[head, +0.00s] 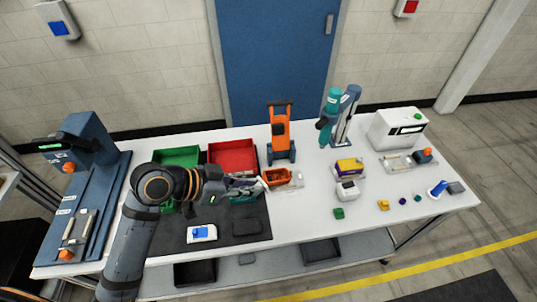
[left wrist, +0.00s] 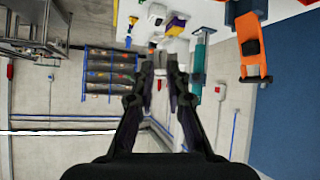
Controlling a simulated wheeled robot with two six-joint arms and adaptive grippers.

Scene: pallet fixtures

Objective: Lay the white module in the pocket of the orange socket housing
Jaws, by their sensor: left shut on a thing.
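The orange socket housing (head: 277,176) stands on a pale base plate near the middle of the table in the head view. My left gripper (head: 247,187) is just left of the housing, above the dark mat's right edge. It is shut on a small pale thing at its fingertips, which I take for the white module (head: 262,184); the fingers hide most of it. In the left wrist view my fingertips (left wrist: 160,74) are close together, with a pale patch between them. I cannot tell whether the module touches the housing. My right gripper is in neither view.
Green (head: 178,157) and red (head: 231,154) bins stand behind my left arm. An orange-framed stand (head: 281,133) rises behind the housing, with a teal and blue upright device (head: 338,116) to its right. A white-and-blue part (head: 201,233) lies on the dark mat (head: 252,223).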

